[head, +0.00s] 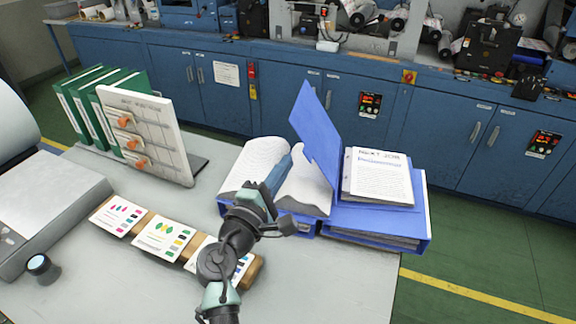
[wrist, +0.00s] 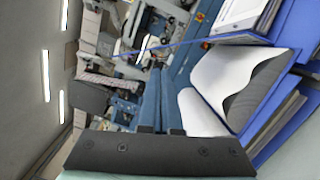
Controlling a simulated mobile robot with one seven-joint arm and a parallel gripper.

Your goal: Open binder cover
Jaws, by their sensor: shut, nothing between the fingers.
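A blue binder lies on the grey table in the head view, with curved white pages (head: 308,186) showing. Its blue cover (head: 318,130) stands up steeply, tilted, between the pages and a stack on the right. My gripper (head: 286,163) is over the pages, left of the cover and apart from it, its blue fingers closed and empty. In the wrist view the closed fingers (wrist: 160,98) point up the picture, with the pages (wrist: 222,88) to their right. The gripper and arm hide part of the binder's near side.
Right of the cover, a binder (head: 425,215) carries a "NEXT JOB" sheet (head: 380,176). Left are green binders (head: 122,95) and a white board with orange knobs (head: 150,125). Printed cards (head: 168,237) lie on a wooden strip in front. Blue cabinets (head: 395,115) stand behind.

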